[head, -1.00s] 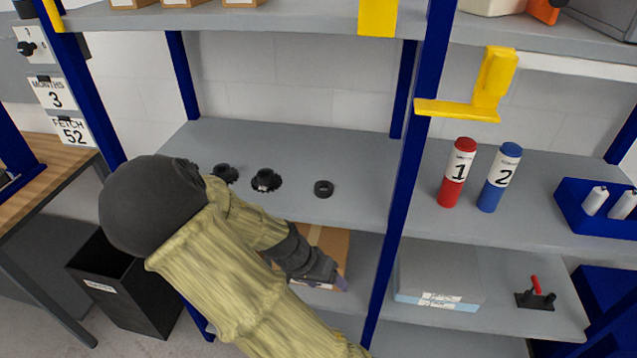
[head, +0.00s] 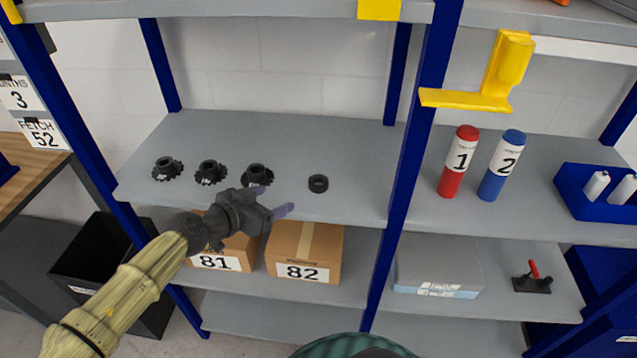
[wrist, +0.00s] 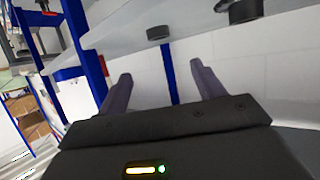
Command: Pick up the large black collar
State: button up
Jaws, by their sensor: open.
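A plain black ring (head: 318,183), which looks like the collar, lies flat on the grey middle shelf (head: 350,203), right of several toothed black parts. The ring also shows in the wrist view (wrist: 160,33), near the top centre, beyond the fingers. My gripper (head: 287,210) is at the shelf's front edge, left of the ring and nearer to me. Its two purple-grey fingers (wrist: 160,72) are apart with nothing between them. The gripper and the ring do not touch. No part of the ring is hidden in the head view.
Toothed black parts (head: 210,172) stand in a row on the shelf, the rightmost (head: 257,174) just behind my gripper. Cardboard boxes 81 (head: 240,246) and 82 (head: 306,250) sit on the shelf below. A blue post (head: 405,160) stands right of the ring. Shelf around the ring is clear.

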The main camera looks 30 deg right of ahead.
jog(key=p, duration=0.3)
send_near(322, 181)
jog(key=shift+w+d+r, duration=0.2)
jog(key=shift+w+d, duration=0.05)
jog(key=shift+d, duration=0.25)
jog(key=shift+d+f, duration=0.15)
jog(key=shift+d, duration=0.05)
jog(key=shift+f, duration=0.1)
jog(key=shift+a, duration=0.1)
jog(key=shift+w, duration=0.1)
jog(key=shift+w+d+p, duration=0.1)
jog(key=shift+d+p, duration=0.45)
jog(key=shift+p, duration=0.15)
jog(key=p+x, duration=0.2)
jog(key=x, duration=0.1)
jog(key=shift+w+d+f, duration=0.1)
jog(key=shift+f, duration=0.15)
jog(key=shift+w+d+f, duration=0.2)
jog(key=shift+d+f, duration=0.1)
